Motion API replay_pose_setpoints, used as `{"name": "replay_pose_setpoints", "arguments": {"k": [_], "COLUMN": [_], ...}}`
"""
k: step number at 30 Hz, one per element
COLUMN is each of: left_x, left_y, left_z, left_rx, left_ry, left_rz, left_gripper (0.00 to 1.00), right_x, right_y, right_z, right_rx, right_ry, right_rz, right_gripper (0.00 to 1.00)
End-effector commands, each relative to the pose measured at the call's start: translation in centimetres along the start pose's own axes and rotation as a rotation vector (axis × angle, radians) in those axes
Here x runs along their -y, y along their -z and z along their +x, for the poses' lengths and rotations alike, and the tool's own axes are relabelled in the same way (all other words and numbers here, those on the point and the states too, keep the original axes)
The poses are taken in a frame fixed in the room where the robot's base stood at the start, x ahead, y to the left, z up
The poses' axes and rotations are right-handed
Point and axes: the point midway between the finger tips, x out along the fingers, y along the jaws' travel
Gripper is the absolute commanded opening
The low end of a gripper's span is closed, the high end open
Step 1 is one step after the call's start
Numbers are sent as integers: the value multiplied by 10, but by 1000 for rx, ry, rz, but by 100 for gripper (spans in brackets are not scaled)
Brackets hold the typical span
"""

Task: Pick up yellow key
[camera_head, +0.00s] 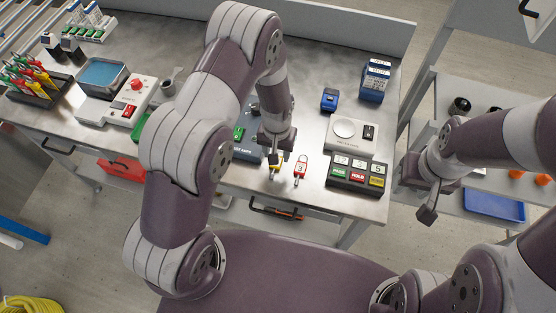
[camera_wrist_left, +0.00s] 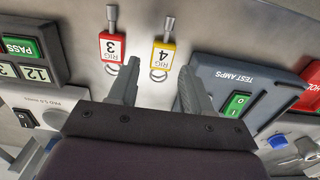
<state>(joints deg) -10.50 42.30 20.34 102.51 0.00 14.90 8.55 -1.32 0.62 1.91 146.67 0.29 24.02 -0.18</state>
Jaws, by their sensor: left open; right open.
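The yellow key (camera_wrist_left: 163,57), tagged "RIG 4", lies flat on the steel bench with its ring towards my left gripper (camera_wrist_left: 158,68). In the head view the yellow key (camera_head: 276,169) lies just below my left gripper, which partly covers it. My left gripper is open and empty, its fingertips near the ring end on either side of the key's line. The red key (camera_wrist_left: 111,46), tagged "RIG 3", lies parallel beside it; it also shows in the head view (camera_head: 299,169). My right gripper (camera_head: 427,213) is open and empty, off the bench's right side.
A grey test amps box (camera_wrist_left: 235,88) stands close to the yellow key. A dark box with pass, hold and other labelled blocks (camera_head: 357,190) and a scale (camera_head: 349,143) stand right of the red key. A blue tray (camera_head: 494,206) sits on the right-hand shelf.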

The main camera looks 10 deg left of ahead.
Motion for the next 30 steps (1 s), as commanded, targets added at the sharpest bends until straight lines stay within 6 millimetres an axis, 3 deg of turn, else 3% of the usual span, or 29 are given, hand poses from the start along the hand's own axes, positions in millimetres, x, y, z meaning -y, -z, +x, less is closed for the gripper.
{"name": "replay_pose_setpoints", "arguments": {"k": [9, 17, 18, 21, 22, 30], "left_x": [4, 3, 3, 3, 3, 3], "left_y": [4, 5, 5, 5, 5, 6], "left_z": [48, 56, 56, 56, 56, 55], "left_rx": [3, -1, -1, -1, -1, -1], "left_ry": [0, 0, 0, 0, 0, 0], "left_rz": [0, 0, 0, 0, 0, 0], "left_gripper": [49, 49, 42, 10, 6, 6], "right_x": [0, 0, 0, 0, 0, 0], "right_y": [2, 2, 2, 2, 2, 2], "right_z": [-17, -16, -16, -16, -16, -16], "right_rx": [0, 0, 0, 0, 0, 0], "right_ry": [0, 0, 0, 0, 0, 0], "right_rz": [0, 0, 0, 0, 0, 0], "right_gripper": [43, 43, 43, 43, 43, 43]}}
